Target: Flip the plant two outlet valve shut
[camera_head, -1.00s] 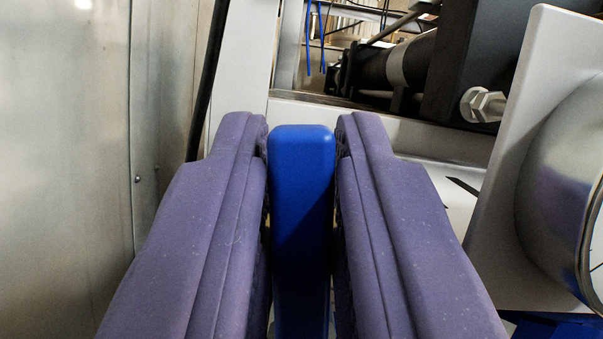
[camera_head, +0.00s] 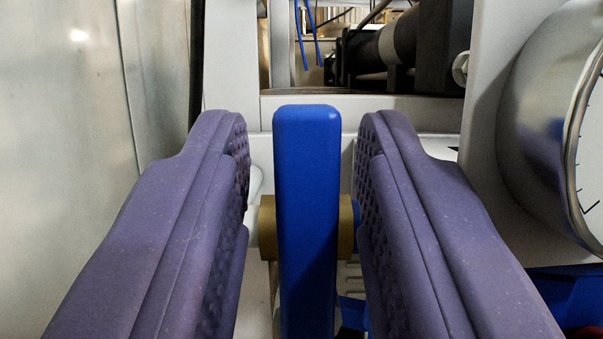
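A blue valve handle (camera_head: 308,215) stands upright in the middle of the head camera view, seen nearly end-on. A brass-coloured valve part (camera_head: 267,228) shows on both sides behind it. My gripper (camera_head: 303,135) has two purple padded fingers, one on each side of the handle. The fingers are open, with a clear gap between each textured pad and the handle. The lower end of the handle and most of the valve body are hidden or out of the picture.
A round metal gauge (camera_head: 540,130) on a pale panel stands close on the right. A bare metal wall (camera_head: 75,150) fills the left. A dark cylinder (camera_head: 370,55) and thin blue cables lie behind. Blue parts (camera_head: 565,290) show at the lower right.

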